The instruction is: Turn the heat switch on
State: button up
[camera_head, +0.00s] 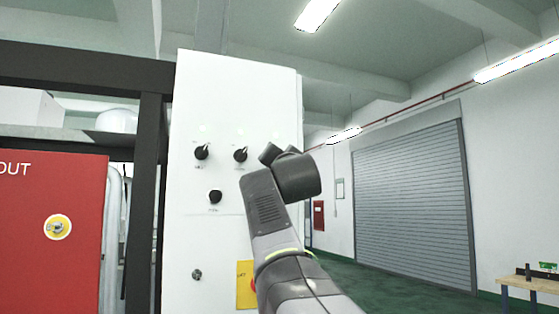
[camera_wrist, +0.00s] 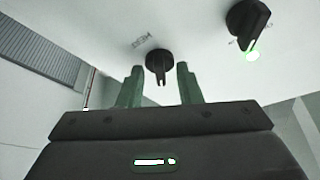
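A white control panel (camera_head: 228,100) carries black rotary knobs. In the head view a left knob (camera_head: 202,152) and a middle knob (camera_head: 240,154) sit in the upper row, with a lower knob (camera_head: 215,196) beneath. My arm hides the panel's right part and my gripper there. In the wrist view my gripper (camera_wrist: 160,84) is open, its two green fingers either side of a black knob (camera_wrist: 159,62), with gaps on both sides. A lit green spot shows beside another black knob (camera_wrist: 248,20) at upper right. The small labels are too unclear to name the heat switch surely.
A red cabinet (camera_head: 50,235) and dark frame post (camera_head: 150,200) stand left of the panel. A key lock (camera_head: 197,275) and yellow plate (camera_head: 245,285) are low on the panel. A roller door (camera_head: 410,200) and wooden table (camera_head: 530,284) stand right, with open green floor between.

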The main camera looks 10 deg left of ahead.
jog(key=b+v, duration=0.5)
jog(key=v, duration=0.8)
jog(key=shift+s, duration=0.35)
jog(key=shift+d+f, duration=0.1)
jog(key=p+x, duration=0.5)
jog(key=x, duration=0.9)
jog(key=shift+s+d+f, duration=0.1)
jog(key=shift+s+d, duration=0.05)
jog(key=b+v, duration=0.5)
jog(key=v, duration=0.8)
jog(key=w+a+r+p, duration=0.2)
jog(key=w+p, duration=0.2)
jog(key=w, duration=0.2)
jog(key=w+a+r+n+p, duration=0.1)
jog(key=w+a+r+p, duration=0.1)
jog(key=w+p, duration=0.3)
jog(key=shift+w+a+r+y, duration=0.35)
jog(key=shift+w+r+y, duration=0.05)
jog(key=shift+r, duration=0.05)
